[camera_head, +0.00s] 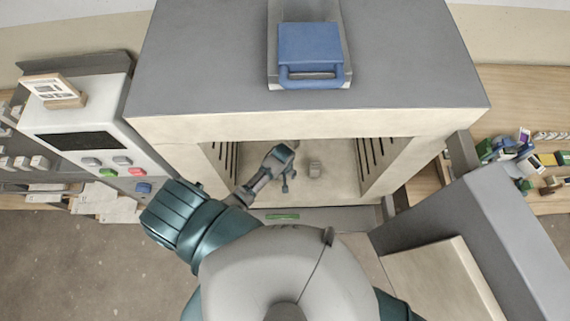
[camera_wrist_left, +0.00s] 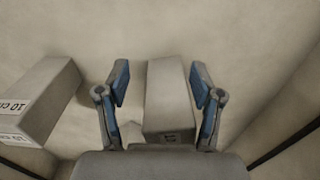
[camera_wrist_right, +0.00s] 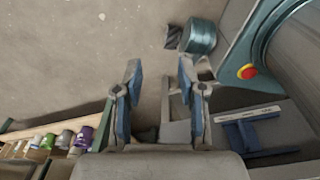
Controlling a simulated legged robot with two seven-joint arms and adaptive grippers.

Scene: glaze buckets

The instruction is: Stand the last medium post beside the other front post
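My left gripper (camera_head: 287,176) reaches down inside the open kiln (camera_head: 300,123). In the left wrist view its fingers (camera_wrist_left: 161,84) are open on either side of a grey-beige post (camera_wrist_left: 168,88). A gap shows at the left finger; the right finger is close to the post, and contact cannot be told. Another post (camera_wrist_left: 38,100) with a "10 cm" label is apart to the left. In the head view one small post (camera_head: 315,169) shows right of the gripper. My right gripper (camera_wrist_right: 157,92) is open and empty, outside the kiln; the head view hides it.
Slotted dark strips line the kiln's side walls. A control box (camera_head: 85,125) is at left and a grey cabinet (camera_head: 490,235) at right. Several small jars (camera_wrist_right: 65,140) stand on a shelf in the right wrist view.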

